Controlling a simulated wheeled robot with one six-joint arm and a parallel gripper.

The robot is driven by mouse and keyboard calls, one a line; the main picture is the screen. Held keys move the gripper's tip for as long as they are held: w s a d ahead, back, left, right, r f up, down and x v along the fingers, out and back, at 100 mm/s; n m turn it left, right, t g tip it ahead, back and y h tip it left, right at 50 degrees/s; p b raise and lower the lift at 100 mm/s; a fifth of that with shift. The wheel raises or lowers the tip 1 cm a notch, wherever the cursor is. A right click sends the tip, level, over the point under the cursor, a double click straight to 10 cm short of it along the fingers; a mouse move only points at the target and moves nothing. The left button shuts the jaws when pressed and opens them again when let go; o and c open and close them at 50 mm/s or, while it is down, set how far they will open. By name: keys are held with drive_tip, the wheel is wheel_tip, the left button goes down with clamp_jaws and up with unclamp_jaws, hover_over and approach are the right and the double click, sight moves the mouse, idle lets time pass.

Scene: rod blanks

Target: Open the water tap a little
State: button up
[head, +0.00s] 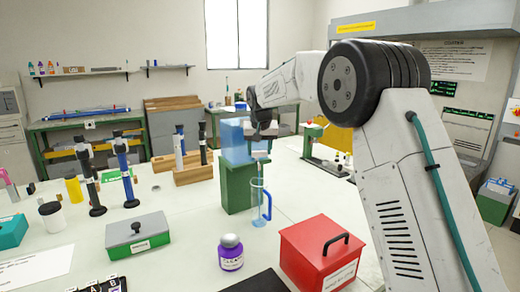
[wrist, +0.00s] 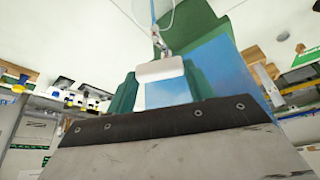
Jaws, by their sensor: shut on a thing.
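The blue water tank (head: 233,140) stands on a green stand (head: 238,187) in the middle of the white bench. A small metal tap (wrist: 162,45) shows in the wrist view, with a pale lever (wrist: 160,70) on it. My gripper (head: 264,134) is at the front of the tank and is shut on the tap lever. A clear measuring jug (head: 258,205) with a blue handle stands upright below the tap. Its rim shows at the top of the wrist view.
A green-and-grey box (head: 138,233) is at left. Wooden racks (head: 193,174) stand left of the tank. The bench between is clear.

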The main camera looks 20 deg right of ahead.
drive_tip(key=shift+m, duration=0.6)
drive_tip(key=o, duration=1)
drive_tip(key=shift+s, duration=0.1)
drive_tip(key=v, duration=0.8)
drive_tip(key=shift+a, duration=0.2)
